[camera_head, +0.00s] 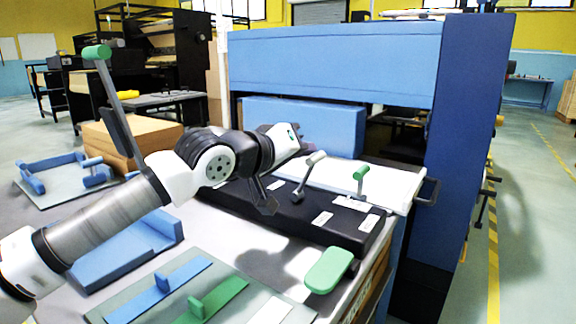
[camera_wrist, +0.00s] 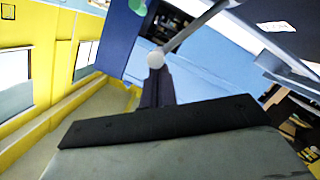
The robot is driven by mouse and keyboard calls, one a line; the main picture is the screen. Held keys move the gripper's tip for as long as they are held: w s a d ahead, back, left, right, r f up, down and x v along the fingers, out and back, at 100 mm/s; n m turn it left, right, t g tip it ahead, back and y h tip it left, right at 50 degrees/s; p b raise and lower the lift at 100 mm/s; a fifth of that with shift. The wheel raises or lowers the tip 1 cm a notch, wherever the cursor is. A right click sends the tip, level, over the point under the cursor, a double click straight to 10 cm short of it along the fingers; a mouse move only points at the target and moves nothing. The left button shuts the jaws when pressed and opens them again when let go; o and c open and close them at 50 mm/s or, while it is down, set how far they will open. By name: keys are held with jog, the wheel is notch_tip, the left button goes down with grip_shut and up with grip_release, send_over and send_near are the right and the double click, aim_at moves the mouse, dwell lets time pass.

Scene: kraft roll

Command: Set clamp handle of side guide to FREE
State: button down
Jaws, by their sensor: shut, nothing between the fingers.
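Two levers stand on a long black panel (camera_head: 335,232) with white labels. One lever (camera_head: 307,176) has a pale grey grip and leans to the upper right; the other (camera_head: 360,177) has a green grip. The label text is too small to read, so I cannot tell which setting either lever is at. My gripper (camera_head: 267,205) is shut and empty, just left of the grey lever's foot. In the wrist view my gripper's dark fingers (camera_wrist: 156,85) end close to a pale round knob (camera_wrist: 155,60) on a grey rod; I cannot tell if they touch.
A large blue machine housing (camera_head: 335,65) rises behind the panel. A green pad (camera_head: 328,270) sits at the front corner. A tall green-tipped lever (camera_head: 97,53) stands at left. A plate with blue (camera_head: 185,277) and green (camera_head: 225,298) guides lies in front.

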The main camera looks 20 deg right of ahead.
jog(key=shift+s+d+f+m+y+b, duration=0.3)
jog(key=shift+s+d+f+m+b, duration=0.1)
jog(key=shift+s+d+m+b, duration=0.35)
jog(key=shift+s+a, duration=0.1)
jog(key=shift+a, duration=0.05)
